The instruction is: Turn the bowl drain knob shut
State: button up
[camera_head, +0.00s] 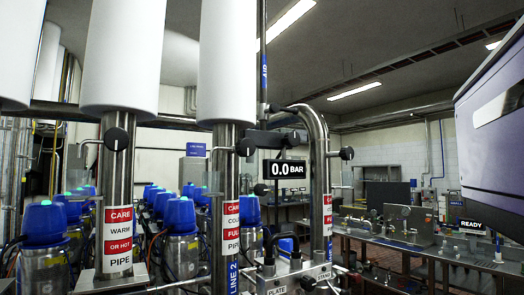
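No label reading bowl drain is legible, so I cannot tell which knob is the bowl drain knob. Round black knobs show on the left pipe (117,138), the middle pipe (245,147) and beside the right bent pipe (347,153). Another small black knob (308,283) sits low on the steel block, near labels reading PLATE and STAND. My gripper is not identifiable in this view.
Red and white CARE labels (118,240) mark the upright pipes. A gauge (284,169) reads 0.0 BAR. Several blue-topped valve heads (45,222) crowd the left. A steel bench (450,255) stands at the right. A pale housing (495,120) fills the upper right; its owner is unclear.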

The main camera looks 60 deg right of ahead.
aim_at(261, 189)
jog(key=z, duration=0.65)
jog(key=k+j+z, duration=0.1)
jog(key=k+z, duration=0.15)
jog(key=z, duration=0.2)
jog(key=k+z, duration=0.3)
jog(key=z, duration=0.2)
